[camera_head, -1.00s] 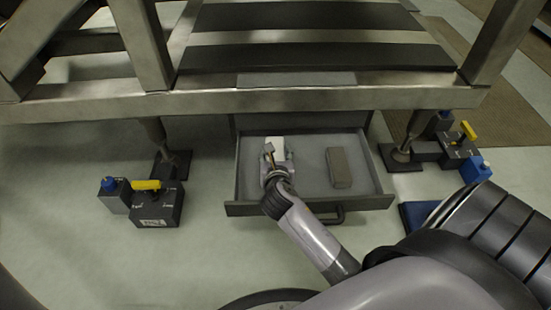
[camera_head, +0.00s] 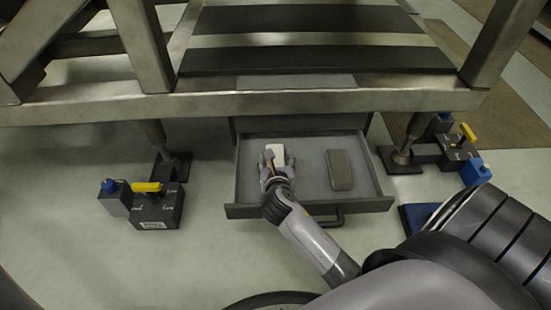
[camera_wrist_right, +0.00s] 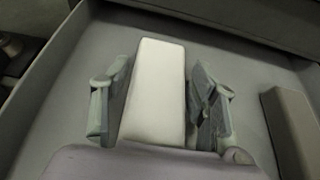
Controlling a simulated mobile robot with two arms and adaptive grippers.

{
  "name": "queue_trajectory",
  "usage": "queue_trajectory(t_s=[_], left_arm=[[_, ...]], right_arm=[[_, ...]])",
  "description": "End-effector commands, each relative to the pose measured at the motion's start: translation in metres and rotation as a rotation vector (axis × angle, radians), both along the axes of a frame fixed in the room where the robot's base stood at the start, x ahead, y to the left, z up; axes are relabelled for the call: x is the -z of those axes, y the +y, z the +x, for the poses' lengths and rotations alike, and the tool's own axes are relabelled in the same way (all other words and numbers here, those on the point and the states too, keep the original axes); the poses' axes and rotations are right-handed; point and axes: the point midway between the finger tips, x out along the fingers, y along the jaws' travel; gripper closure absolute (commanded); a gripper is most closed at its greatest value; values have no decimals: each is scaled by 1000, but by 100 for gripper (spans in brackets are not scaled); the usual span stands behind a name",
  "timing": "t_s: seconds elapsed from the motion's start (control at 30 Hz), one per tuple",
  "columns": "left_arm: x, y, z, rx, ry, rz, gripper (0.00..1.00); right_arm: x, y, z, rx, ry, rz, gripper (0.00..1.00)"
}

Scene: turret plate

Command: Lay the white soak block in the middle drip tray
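The white soak block (camera_head: 276,152) lies in the left part of an open grey tray (camera_head: 308,201) under the frame. It also shows in the right wrist view (camera_wrist_right: 156,88), lying flat on the tray floor. My right gripper (camera_head: 273,162) is over the block. In the right wrist view its two fingers (camera_wrist_right: 160,100) stand on either side of the block, with narrow gaps to it, so it is open. The gripper hides the near end of the block. My left gripper is not in view.
A grey-brown block (camera_head: 340,169) lies in the right part of the same tray, also in the wrist view (camera_wrist_right: 292,130). Dark boxes with yellow levers stand left (camera_head: 157,206) and right (camera_head: 459,153) of the tray. A metal frame (camera_head: 250,101) spans above it.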

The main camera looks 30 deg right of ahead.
Motion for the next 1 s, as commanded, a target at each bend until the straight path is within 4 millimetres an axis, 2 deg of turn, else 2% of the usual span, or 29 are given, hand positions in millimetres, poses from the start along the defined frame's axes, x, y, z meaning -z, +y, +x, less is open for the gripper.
queue_trajectory(t_s=[0.13, 0.47, 0.6, 0.63, 0.67, 1.0], left_arm=[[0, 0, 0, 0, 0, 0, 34], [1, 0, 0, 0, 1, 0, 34], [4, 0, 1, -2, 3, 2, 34], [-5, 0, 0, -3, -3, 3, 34], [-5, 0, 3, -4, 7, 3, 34], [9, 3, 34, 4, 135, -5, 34]], right_arm=[[0, 0, 0, 0, 0, 1, 34], [-2, 0, 0, 0, -1, 2, 34], [-14, 1, 1, 1, -5, 4, 34], [-17, 4, -5, -1, 1, 2, 34], [-20, 6, -9, -1, 3, 3, 34], [-47, 39, -63, -1, 3, 2, 34]])
